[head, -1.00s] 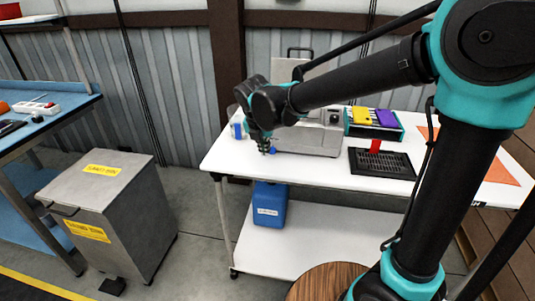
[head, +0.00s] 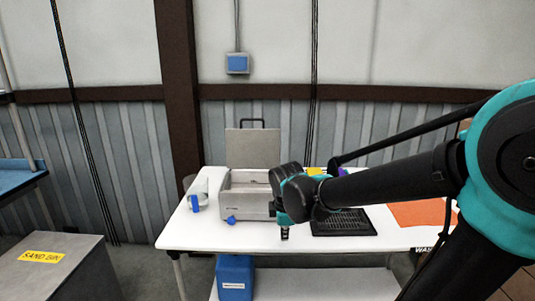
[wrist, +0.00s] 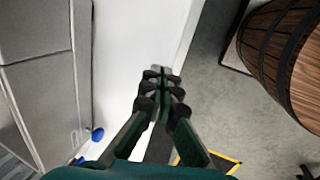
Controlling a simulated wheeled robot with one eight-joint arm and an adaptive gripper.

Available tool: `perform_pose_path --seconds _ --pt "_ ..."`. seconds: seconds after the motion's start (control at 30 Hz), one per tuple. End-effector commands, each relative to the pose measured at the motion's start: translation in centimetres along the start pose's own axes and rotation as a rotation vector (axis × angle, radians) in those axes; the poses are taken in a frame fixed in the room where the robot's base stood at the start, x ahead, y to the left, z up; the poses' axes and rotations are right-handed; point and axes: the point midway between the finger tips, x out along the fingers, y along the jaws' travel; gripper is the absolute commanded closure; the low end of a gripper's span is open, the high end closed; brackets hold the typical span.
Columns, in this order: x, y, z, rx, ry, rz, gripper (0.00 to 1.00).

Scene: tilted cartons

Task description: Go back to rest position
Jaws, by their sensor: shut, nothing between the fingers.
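My gripper (head: 284,236) is shut and empty, pointing down at the front edge of the white table (head: 200,236) in the head view. It is in front of the right side of an open grey metal box (head: 245,205) with a raised lid. In the wrist view the gripper's fingers (wrist: 160,76) are together, with the white table top (wrist: 122,45) and the floor beyond them. My arm reaches in from the right and hides part of the table's back.
A black grated tray (head: 345,229) and an orange mat (head: 415,213) lie on the table's right. A blue container (head: 235,278) stands below. A grey sand bin (head: 55,275) is at left. A wooden barrel (wrist: 285,55) is near in the wrist view.

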Motion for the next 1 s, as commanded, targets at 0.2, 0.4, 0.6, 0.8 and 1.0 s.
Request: perform_pose_path --seconds 0.2,0.4,0.6,0.8,1.0 --pt "2.9 -4.9 7.5 0.676 0.014 0.005 1.00" --pt "4.8 -9.8 11.9 1.233 0.034 0.015 1.00" --pt "5.7 -12.6 13.8 1.551 0.050 0.021 1.00" --pt "5.8 -13.1 13.9 1.607 0.054 0.022 1.00" --pt "5.8 -13.0 13.9 1.603 0.054 0.022 1.00"
